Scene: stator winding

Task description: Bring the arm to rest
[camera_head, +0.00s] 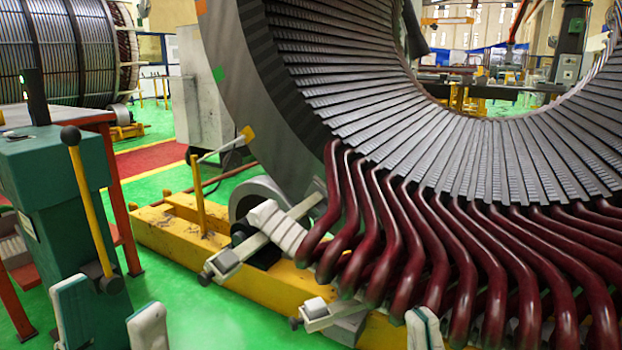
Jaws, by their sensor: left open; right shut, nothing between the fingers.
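My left gripper (109,298) is at the bottom left edge of the head view. Its two pale fingers stand apart with nothing between them, in front of a green machine column. My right gripper (424,327) is at the bottom edge, right of the middle. Only its pale fingertips show, close together, in front of the dark red winding bars (440,250). I cannot tell whether it touches them. Both arms are below the picture and hidden. The large grey stator (250,100) fills the right side, with the bars bent out along its lower rim.
A yellow base frame (165,232) lies under the stator, with pale clamp arms (265,237) sticking out. A green column (60,215) with a yellow lever (90,210) stands at the left. Open green floor (195,310) lies between the column and the stator.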

